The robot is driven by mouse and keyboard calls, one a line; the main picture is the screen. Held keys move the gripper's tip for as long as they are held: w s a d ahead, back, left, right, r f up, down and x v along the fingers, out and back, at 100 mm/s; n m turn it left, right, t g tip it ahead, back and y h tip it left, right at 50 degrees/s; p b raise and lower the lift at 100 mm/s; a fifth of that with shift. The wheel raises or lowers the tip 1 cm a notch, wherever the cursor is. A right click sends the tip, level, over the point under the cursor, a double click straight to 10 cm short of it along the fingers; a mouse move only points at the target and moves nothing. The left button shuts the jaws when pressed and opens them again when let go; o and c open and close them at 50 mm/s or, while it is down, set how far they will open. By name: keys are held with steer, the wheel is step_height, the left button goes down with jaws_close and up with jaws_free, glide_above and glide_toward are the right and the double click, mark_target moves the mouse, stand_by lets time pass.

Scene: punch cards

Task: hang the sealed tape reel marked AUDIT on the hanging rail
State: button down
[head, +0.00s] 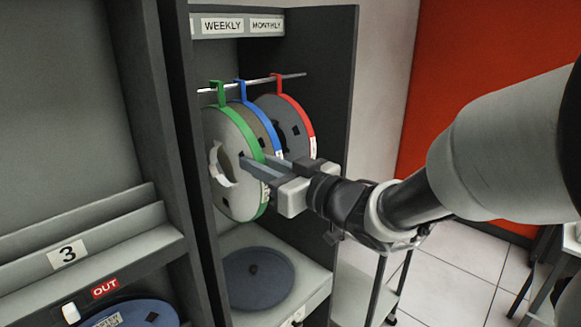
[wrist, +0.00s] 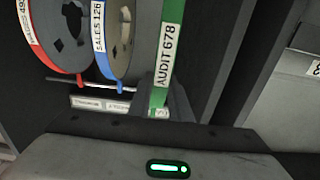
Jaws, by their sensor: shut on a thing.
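The green-banded tape reel (head: 233,165) hangs upright at the left in the open cabinet; in the wrist view its green band (wrist: 170,45) reads AUDIT 678. My gripper (head: 256,170) is shut on this reel at its right edge. Its green hook (head: 217,92) is at the left part of the hanging rail (head: 258,81) and looks to be over it; whether the rail bears its weight I cannot tell. In the wrist view, my jaws (wrist: 168,105) are around the band's lower end.
A blue-banded reel (head: 262,120), reading SALES 126, and a red-banded reel (head: 297,115) hang to the right on the rail. A dark blue reel (head: 258,280) lies on the shelf below. The cabinet's right wall (head: 335,110) is close by. WEEKLY (head: 222,25) and MONTHLY labels are above.

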mark_target(236, 157)
steer(key=shift+b+x, duration=0.35)
steer(key=shift+x, duration=3.3)
steer(key=shift+f+b, duration=0.45)
steer(key=shift+b, duration=0.05)
